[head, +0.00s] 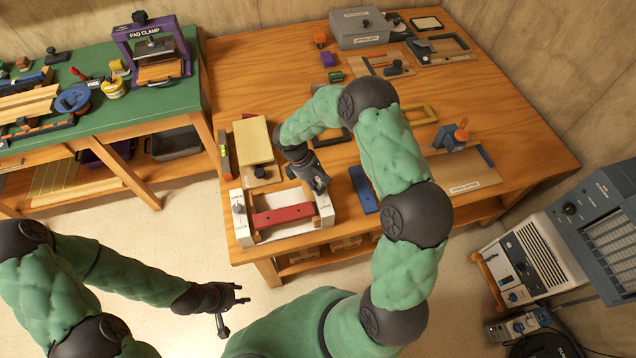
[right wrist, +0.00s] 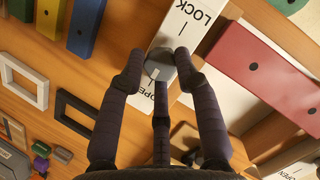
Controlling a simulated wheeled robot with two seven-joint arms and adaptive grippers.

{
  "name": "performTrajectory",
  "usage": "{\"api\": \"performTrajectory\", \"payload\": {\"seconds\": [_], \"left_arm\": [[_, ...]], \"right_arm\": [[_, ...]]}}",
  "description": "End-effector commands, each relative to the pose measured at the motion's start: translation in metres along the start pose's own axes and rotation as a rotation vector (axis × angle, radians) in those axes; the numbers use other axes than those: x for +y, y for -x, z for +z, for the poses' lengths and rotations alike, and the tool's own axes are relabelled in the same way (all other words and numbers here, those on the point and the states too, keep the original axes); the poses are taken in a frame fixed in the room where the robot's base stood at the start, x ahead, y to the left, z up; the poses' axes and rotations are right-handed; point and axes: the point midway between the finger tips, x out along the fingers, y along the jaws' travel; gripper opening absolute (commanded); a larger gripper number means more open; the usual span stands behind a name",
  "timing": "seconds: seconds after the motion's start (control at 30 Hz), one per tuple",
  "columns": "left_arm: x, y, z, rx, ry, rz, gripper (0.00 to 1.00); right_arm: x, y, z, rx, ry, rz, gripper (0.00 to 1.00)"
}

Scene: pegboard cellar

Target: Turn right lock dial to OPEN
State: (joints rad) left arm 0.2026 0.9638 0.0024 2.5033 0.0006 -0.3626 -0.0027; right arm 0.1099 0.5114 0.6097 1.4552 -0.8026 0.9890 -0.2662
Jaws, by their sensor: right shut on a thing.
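The lock fixture stands at the table's front edge, with a white left block (head: 243,230), a white right block (head: 326,210) and a red bar (head: 283,216) between them. LOCK is printed above the dial and OPEN below; a pale mark on the dial faces the OPEN side. My left gripper (head: 228,304) is open and empty over the floor.
A blue bar (head: 364,189) lies right of the fixture, and a tan block (head: 253,141) stands behind it. Dark and white frames (right wrist: 30,80) lie nearby. A green-topped bench (head: 150,100) stands at left, and grey machines (head: 545,245) at right.

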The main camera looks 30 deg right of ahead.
Motion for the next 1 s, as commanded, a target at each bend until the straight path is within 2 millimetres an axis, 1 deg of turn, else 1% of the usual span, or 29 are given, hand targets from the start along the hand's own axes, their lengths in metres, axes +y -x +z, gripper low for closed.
{"api": "performTrajectory", "payload": {"seconds": [0.03, 0.5, 0.53, 0.6, 0.87, 1.0], "left_arm": [[0.0000, -0.0001, 0.0000, 0.000, 0.000, 0.000, 0.40], [-0.0001, -0.0002, 0.0000, 0.000, 0.000, 0.000, 0.40], [-0.0001, -0.0002, 0.0000, 0.000, 0.000, 0.000, 0.40], [-0.0001, -0.0002, 0.0000, 0.000, 0.000, 0.000, 0.40], [0.0000, -0.0001, 0.0000, 0.000, 0.000, 0.000, 0.40], [0.0000, -0.0001, -0.0002, 0.000, 0.000, 0.000, 0.40]], "right_arm": [[-0.0057, -0.0053, 0.0039, -0.017, 0.012, -0.010, 0.00], [-0.0062, -0.0070, 0.0046, -0.019, 0.026, -0.007, 0.00], [-0.0062, -0.0071, 0.0046, -0.019, 0.026, -0.007, 0.36], [-0.0063, -0.0071, 0.0044, -0.018, 0.026, -0.007, 0.54], [-0.0031, -0.0038, 0.0024, -0.010, 0.022, 0.001, 0.54], [-0.0018, 0.0022, 0.0017, -0.006, 0.020, 0.004, 0.54]]}}
